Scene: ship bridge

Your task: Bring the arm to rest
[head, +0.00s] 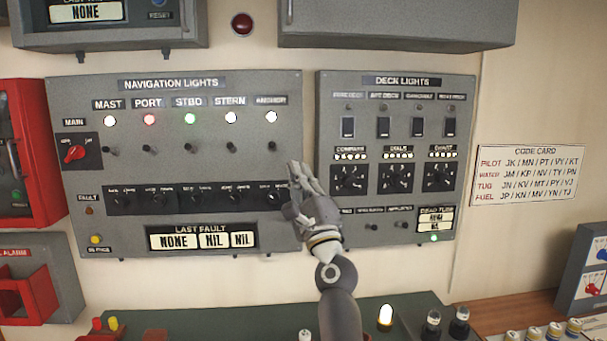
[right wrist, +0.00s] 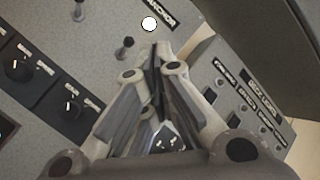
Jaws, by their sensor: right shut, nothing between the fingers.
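My right gripper (head: 301,179) is raised in front of the grey navigation lights panel (head: 215,90), at its right edge beside the deck lights panel (head: 393,95). Its fingers are shut with nothing between them. In the right wrist view the closed fingertips (right wrist: 160,48) point toward the panel, just below and right of the anchor toggle (right wrist: 124,47). I cannot tell whether they touch the panel. The anchor lamp (head: 271,116) is lit white, and the mast, port, stbd and stern lamps are lit too. My left gripper is not in view.
A code card (head: 528,175) hangs on the wall at right. Red boxes (head: 35,150) are at the far left. A green console (head: 260,322) with a lit lamp (head: 385,317) lies below. Grey cabinets (head: 400,25) overhang the top. The wall between the deck panel and card is clear.

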